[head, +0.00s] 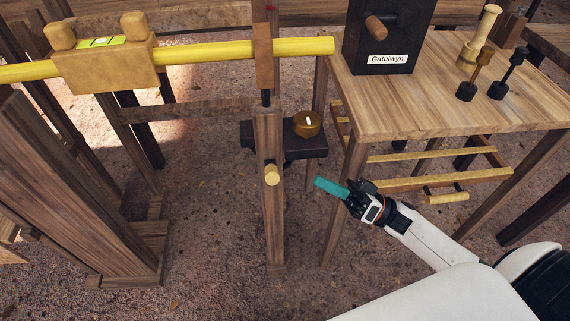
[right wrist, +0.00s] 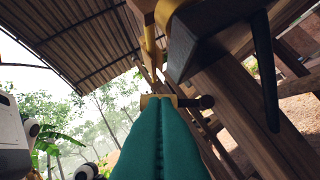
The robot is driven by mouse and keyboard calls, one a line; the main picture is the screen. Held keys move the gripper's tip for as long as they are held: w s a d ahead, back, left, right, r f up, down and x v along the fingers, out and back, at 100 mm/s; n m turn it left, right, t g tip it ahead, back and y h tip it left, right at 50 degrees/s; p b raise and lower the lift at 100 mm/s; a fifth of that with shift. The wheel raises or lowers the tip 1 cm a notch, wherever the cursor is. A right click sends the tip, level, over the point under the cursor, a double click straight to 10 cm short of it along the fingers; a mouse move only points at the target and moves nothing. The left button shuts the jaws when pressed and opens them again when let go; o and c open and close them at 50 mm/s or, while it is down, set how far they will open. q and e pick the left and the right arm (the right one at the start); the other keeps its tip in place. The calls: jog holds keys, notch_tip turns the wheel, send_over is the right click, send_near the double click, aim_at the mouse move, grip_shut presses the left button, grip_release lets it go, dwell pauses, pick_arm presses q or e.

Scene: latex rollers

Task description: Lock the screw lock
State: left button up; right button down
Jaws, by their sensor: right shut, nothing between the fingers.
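My right gripper (head: 330,187) has teal fingers and is shut and empty. It is in front of the wooden table, to the right of the upright wooden post (head: 268,215). A pale yellow round peg end (head: 271,175) sticks out of this post, left of my fingertips and apart from them. A brass round knob (head: 307,123) sits on a dark block beside the post, above and left of my gripper. I cannot tell which of these is the screw lock. In the right wrist view the closed teal fingers (right wrist: 162,140) point at a yellow piece with a dark end (right wrist: 190,102). My left gripper is not in view.
A yellow roller bar (head: 205,52) runs across the top left, with a wooden block and a green level on it. The wooden table (head: 400,100) at the right holds a dark box labelled Gatelwyn (head: 387,30) and several small tools. The ground in front is clear.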

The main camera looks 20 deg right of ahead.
aim_at(271, 172)
dwell(0.3)
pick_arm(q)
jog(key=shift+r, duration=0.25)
pick_arm(e)
jog(key=x, duration=1)
jog(key=shift+s, duration=0.15)
